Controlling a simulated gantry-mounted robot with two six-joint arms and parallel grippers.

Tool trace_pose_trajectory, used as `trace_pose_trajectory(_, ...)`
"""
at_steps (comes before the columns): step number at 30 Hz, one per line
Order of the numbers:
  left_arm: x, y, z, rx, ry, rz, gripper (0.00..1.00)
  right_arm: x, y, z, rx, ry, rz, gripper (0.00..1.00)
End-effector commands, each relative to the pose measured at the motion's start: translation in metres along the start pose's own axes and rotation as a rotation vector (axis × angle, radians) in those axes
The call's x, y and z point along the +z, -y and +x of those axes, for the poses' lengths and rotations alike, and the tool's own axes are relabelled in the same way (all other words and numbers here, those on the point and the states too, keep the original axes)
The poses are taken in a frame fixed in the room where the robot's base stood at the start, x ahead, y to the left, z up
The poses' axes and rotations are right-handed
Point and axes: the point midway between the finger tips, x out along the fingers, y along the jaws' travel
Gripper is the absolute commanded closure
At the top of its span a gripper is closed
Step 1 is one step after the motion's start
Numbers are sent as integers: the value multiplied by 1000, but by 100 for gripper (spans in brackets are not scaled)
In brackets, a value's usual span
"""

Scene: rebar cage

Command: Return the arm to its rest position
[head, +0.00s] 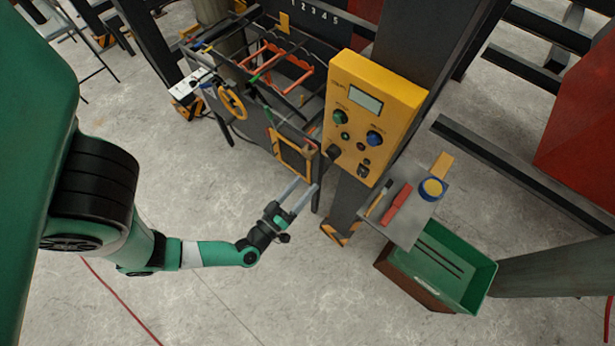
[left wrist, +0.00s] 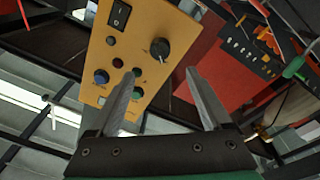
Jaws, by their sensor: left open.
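My left gripper (head: 300,198) is at the end of the green arm that comes in from the left. Its two long grey fingers are apart with nothing between them, and they also show spread in the left wrist view (left wrist: 168,85). It hangs over open floor, in front of the cage workstation and left of the post with the yellow control box. My right gripper is in neither view.
A yellow control box (head: 375,112) with a screen and knobs is on a dark post. Below it is a small grey shelf (head: 408,222) with tools and blue tape. A green bin (head: 458,268) stands lower right. A rebar workstation (head: 255,85) is behind.

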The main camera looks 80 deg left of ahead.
Motion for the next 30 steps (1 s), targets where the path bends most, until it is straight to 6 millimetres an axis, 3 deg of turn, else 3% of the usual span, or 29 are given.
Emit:
trace_pose_trajectory(17,0,0,0,0,-1,0,18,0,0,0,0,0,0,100)
trace_pose_trajectory(20,-1,-12,7,22,-1,-14,18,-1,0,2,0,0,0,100)
trace_pose_trajectory(23,-3,-53,28,96,0,-54,18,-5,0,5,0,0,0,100)
trace_pose_trajectory(26,-13,-123,61,225,0,-108,18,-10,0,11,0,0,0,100)
trace_pose_trajectory(30,-48,-239,101,444,-16,-152,18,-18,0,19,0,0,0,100)
